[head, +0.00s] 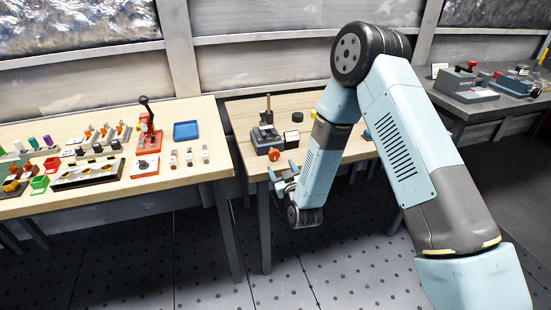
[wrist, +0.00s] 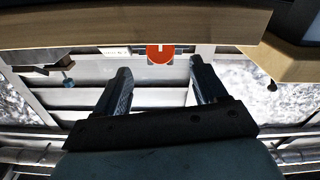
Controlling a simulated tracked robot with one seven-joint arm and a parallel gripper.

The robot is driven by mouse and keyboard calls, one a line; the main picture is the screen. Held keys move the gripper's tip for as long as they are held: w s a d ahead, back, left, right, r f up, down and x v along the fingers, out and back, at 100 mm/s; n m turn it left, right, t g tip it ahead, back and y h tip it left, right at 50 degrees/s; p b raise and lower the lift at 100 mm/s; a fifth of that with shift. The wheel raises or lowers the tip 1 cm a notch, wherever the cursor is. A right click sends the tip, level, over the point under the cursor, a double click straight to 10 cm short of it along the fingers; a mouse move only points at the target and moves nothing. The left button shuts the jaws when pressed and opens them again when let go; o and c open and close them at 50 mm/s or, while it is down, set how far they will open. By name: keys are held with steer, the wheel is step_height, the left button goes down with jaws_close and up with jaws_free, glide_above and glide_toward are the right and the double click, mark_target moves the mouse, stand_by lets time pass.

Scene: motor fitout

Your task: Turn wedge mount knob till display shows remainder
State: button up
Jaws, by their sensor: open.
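An orange-red knob (head: 274,154) sits on the front of a dark grey mount (head: 264,136) with an upright post, near the front edge of the middle table. A small dark box with a pale top (head: 291,139) stands right of it; whether it is the display, and any reading, I cannot tell. My gripper (head: 284,176) is open and empty, in front of the table edge and just below the knob in the head view. In the wrist view, the knob (wrist: 160,54) shows ahead between the open fingers (wrist: 160,77), apart from them.
The wooden middle table (head: 238,116) has a front edge close to my gripper. The left table (head: 205,172) holds a red press (head: 148,135), a blue tray (head: 186,130) and several small parts. A dark bench (head: 480,108) with devices stands at right. My arm hides part of the middle table.

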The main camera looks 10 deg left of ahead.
mark_target(275, 157)
steer(key=x, duration=0.7)
steer(key=shift+w+a, duration=0.15)
steer(key=shift+c, duration=0.2)
steer(key=c, duration=1)
steer(key=shift+m, duration=2.2)
steer(key=o, duration=1)
steer(key=shift+o, duration=0.2)
steer(key=v, duration=1.3)
steer(key=shift+s+d, duration=0.25)
